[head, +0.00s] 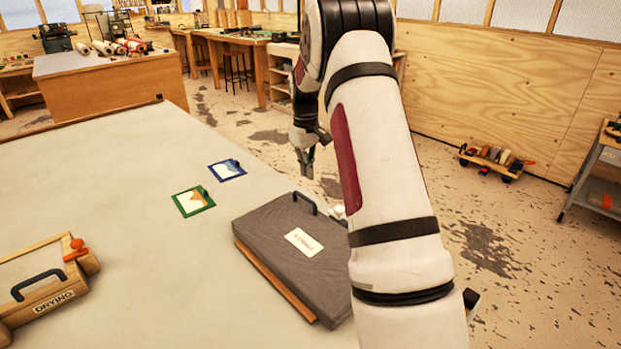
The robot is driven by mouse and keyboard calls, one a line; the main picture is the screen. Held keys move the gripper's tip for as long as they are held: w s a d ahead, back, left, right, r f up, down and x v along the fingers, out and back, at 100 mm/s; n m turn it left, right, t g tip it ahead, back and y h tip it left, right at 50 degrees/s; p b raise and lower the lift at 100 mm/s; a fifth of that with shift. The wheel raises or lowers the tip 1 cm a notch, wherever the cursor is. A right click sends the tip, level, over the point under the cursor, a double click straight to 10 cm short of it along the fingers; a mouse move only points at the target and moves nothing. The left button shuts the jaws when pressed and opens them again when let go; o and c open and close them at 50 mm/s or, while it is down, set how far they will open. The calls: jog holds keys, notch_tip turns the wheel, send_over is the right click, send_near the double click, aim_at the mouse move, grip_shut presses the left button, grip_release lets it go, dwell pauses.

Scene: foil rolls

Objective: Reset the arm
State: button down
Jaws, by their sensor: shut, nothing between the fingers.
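My arm rises through the middle of the head view and bends over at the top. My gripper (307,168) hangs at its far end, pointing down, above and beyond the table's right edge. It is small in the picture and partly beside my arm's links. Its fingers are shut with nothing between them. No object is in contact with it.
A grey cloth-covered table (95,175) fills the left. A grey case (278,245) with a black handle lies near its right edge. A wooden box marked DRYING (45,280) is at lower left. Green-framed (193,201) and blue-framed (227,170) cards lie between.

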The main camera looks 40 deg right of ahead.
notch_tip(320, 180, up, 8)
jog(key=d, duration=0.1)
jog(key=shift+w, duration=0.15)
jog(key=shift+d, duration=0.1)
